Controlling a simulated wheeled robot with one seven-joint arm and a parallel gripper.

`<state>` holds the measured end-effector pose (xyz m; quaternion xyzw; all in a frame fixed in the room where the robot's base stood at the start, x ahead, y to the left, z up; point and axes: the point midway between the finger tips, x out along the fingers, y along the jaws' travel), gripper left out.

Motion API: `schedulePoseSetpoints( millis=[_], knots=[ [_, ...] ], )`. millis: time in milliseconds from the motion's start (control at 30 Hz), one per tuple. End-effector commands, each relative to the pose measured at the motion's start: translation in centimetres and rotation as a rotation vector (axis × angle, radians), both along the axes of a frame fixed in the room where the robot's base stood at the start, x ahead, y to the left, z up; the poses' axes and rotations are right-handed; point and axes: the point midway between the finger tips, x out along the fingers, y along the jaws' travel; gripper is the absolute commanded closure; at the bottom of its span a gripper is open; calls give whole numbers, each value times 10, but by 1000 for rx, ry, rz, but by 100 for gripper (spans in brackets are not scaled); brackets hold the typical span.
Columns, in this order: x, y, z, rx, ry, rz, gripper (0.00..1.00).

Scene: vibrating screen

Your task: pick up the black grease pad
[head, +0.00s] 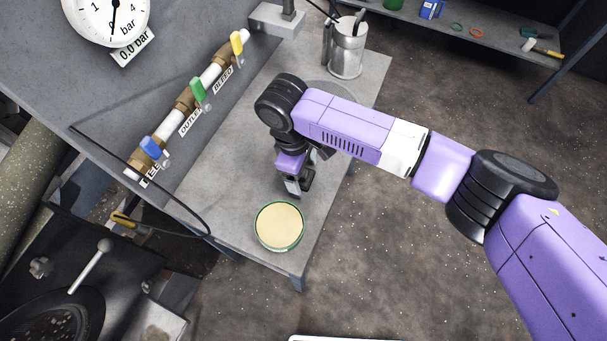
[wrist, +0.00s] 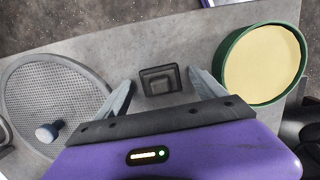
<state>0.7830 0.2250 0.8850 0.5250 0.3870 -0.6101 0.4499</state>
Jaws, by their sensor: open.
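The black grease pad (wrist: 160,80) is a small dark square block with a raised middle, lying on the grey bench top in the wrist view. My gripper (wrist: 158,86) is open, with one pale finger to the left of the pad and one to the right. A gap shows between the pad and each finger. The height of the fingertips over the bench is hard to tell. In the head view my gripper (head: 293,188) points down over the bench, and I cannot clearly tell the pad from the dark gripper parts there.
A round green-rimmed tin with a cream top (wrist: 262,65) stands close to the right finger; it also shows in the head view (head: 279,226). A round mesh sieve (wrist: 55,92) lies to the left. A metal canister (head: 347,50) and a valve pipe (head: 212,75) are farther off.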

Motion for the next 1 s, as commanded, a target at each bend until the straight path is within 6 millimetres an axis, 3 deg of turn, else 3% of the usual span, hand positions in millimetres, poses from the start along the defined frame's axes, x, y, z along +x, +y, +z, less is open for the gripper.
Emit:
schedulePoseSetpoints(
  millis=[33,367,767,1000],
  knots=[
    [0,0,0,0,0,0,22],
    [0,0,0,0,0,0,85],
    [0,0,8,0,0,0,85],
    [1,1,42,3,-1,1,85]
  ],
)
